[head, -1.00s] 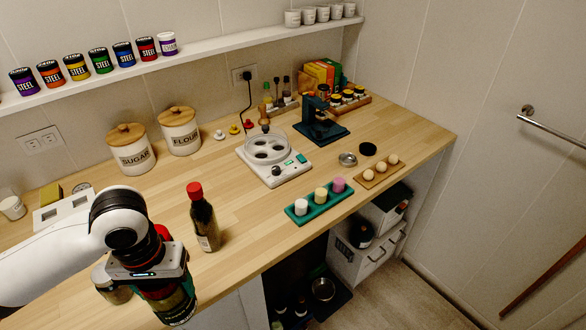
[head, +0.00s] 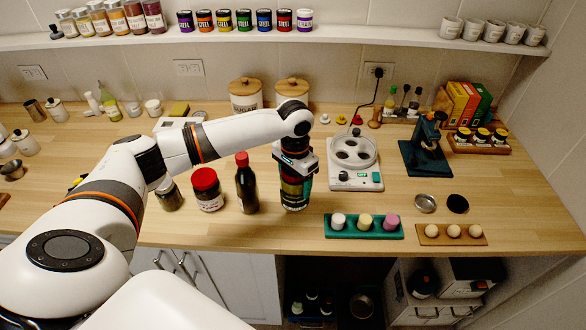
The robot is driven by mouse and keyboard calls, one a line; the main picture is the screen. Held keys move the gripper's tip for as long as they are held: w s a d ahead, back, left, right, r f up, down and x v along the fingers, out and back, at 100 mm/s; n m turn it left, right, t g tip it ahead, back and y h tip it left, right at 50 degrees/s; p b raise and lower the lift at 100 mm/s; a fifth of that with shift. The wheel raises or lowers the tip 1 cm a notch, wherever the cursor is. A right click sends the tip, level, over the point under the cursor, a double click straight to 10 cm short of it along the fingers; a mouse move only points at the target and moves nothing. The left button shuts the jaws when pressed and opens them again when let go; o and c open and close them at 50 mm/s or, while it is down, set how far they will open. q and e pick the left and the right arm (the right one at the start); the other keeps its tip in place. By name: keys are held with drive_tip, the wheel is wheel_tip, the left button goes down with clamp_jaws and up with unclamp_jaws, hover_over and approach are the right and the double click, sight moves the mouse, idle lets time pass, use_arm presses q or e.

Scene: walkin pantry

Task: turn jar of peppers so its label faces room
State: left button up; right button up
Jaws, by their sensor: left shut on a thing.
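The jar of peppers (head: 295,192), with green, yellow and red showing through its glass, is upright in my left gripper (head: 294,168). The gripper comes from above and is shut on the jar, hiding its upper part. The jar is over the front part of the wooden counter, just right of a dark bottle with a red cap (head: 246,187). I cannot tell whether its base touches the counter, or which way its label faces. My right gripper is not in view.
A red-lidded jar (head: 207,190) and a small jar (head: 169,195) stand left of the bottle. A green tray (head: 363,232) with several small pots is at the right front. A white appliance (head: 355,178) stands behind it.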

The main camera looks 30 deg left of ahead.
use_arm(q)
drive_tip(key=shift+w+a+f, duration=0.1)
drive_tip(key=shift+w+a, duration=0.1)
drive_tip(key=shift+a, duration=0.3)
drive_tip(key=shift+w+a+f, duration=0.1)
drive_tip(key=shift+w+a, duration=0.1)
drive_tip(key=shift+a, duration=0.25)
drive_tip(key=shift+w+d+f+b, duration=0.15)
drive_tip(key=shift+f+b, duration=0.25)
drive_tip(key=shift+b, duration=0.3)
drive_tip(key=shift+f+b, duration=0.4)
drive_tip(key=shift+b, duration=0.2)
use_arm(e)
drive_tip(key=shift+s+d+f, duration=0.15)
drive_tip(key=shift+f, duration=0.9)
use_arm(q)
drive_tip(key=shift+f, duration=0.55)
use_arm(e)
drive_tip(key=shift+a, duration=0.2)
use_arm(q)
drive_tip(key=o, duration=1.5)
drive_tip(key=shift+c, duration=0.2)
drive_tip(key=shift+o, duration=0.7)
drive_tip(key=shift+s, duration=0.2)
drive_tip(key=shift+f, duration=0.1)
